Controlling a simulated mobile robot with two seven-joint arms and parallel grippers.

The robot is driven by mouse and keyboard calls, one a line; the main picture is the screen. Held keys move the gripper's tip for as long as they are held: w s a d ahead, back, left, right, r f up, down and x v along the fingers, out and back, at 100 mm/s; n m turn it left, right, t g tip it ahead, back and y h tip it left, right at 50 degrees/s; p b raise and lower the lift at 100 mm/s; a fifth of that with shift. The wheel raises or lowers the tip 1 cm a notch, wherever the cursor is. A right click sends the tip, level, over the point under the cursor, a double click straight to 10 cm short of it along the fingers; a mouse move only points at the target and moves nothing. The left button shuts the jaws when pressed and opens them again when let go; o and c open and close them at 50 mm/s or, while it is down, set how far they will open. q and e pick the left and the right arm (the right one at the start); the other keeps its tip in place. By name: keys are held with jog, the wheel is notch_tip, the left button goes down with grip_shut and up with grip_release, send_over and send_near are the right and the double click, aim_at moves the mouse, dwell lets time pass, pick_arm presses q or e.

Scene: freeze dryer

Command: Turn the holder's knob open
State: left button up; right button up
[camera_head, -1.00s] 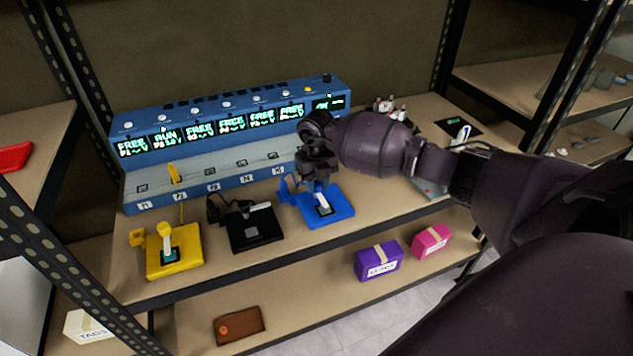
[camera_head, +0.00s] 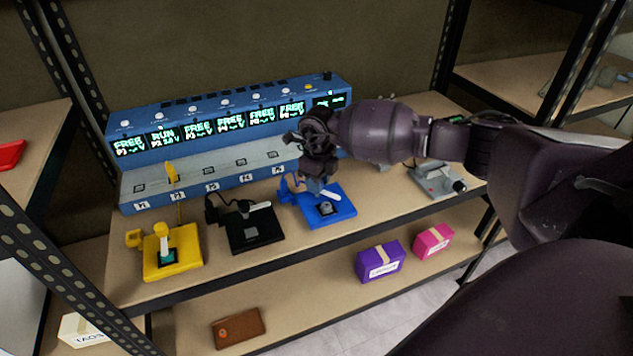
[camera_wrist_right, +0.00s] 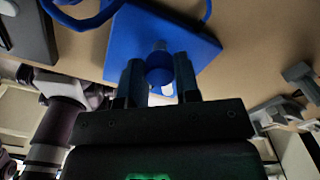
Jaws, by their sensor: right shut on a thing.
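The blue holder (camera_head: 345,207) stands on the upper shelf. A white lever (camera_head: 331,196) on it points to the right, over a dark square patch. My right gripper (camera_head: 317,187) reaches down over the holder and hides its upper part in the head view. In the right wrist view the two fingers stand on either side of a round blue knob (camera_wrist_right: 160,74), with the blue holder plate (camera_wrist_right: 190,32) behind. The gripper is shut on this knob.
A black holder (camera_head: 246,232) and a yellow holder (camera_head: 172,262) stand to the left. The blue console (camera_head: 160,190) with lit displays is behind. A grey device (camera_head: 436,180) stands at the right. Purple (camera_head: 381,262) and pink (camera_head: 433,242) boxes lie on the lower shelf.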

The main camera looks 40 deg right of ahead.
jog(key=shift+f+n, duration=0.1)
jog(key=shift+n, duration=0.9)
jog(key=shift+n+b, duration=0.35)
jog(key=shift+n, duration=0.15)
jog(key=n+b, duration=0.1)
jog(key=n, duration=0.2)
jog(key=shift+n, duration=1.1)
jog(key=shift+n+b, duration=0.5)
jog(key=shift+n, duration=0.7)
jog(key=o, duration=0.9)
jog(key=shift+o, duration=0.2)
